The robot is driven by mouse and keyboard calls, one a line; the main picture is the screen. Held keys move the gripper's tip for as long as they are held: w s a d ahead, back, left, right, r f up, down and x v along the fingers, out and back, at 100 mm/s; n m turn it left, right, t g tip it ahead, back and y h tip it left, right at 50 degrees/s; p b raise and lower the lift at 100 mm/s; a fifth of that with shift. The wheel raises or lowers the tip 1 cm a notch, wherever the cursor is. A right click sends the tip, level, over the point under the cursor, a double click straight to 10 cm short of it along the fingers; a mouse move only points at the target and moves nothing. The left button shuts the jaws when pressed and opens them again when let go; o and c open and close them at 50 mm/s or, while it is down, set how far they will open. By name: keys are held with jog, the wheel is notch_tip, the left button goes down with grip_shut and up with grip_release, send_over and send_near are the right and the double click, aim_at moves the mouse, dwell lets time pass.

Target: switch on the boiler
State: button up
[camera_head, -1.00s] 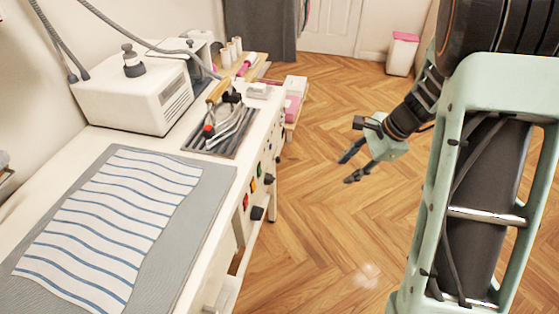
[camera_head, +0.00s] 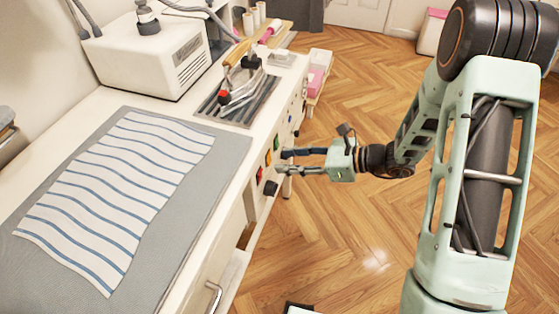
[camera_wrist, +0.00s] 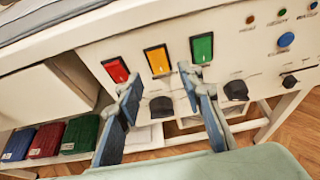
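The white boiler box (camera_head: 150,58) with a grey cap stands at the back left of the ironing table. The table's front panel carries a red switch (camera_wrist: 115,69), a yellow switch (camera_wrist: 157,60) and a green switch (camera_wrist: 202,47) in a row. No label tells which one belongs to the boiler. My gripper (camera_head: 282,162) is open and empty, pointing at this panel. In the wrist view its fingertips (camera_wrist: 158,82) are spread, the left just right of the red switch, the right below and left of the green one. Contact cannot be told.
Black knobs (camera_wrist: 161,106) stick out below the switches. A blue button (camera_wrist: 286,39) and small coloured lights are farther right. An iron (camera_head: 240,80) rests on its stand. Striped cloth (camera_head: 120,190) lies on the grey table top. Folded cloths sit on a low shelf. The floor is clear.

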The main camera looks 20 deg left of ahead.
aim_at(270, 161)
jog(key=shift+x, duration=1.55)
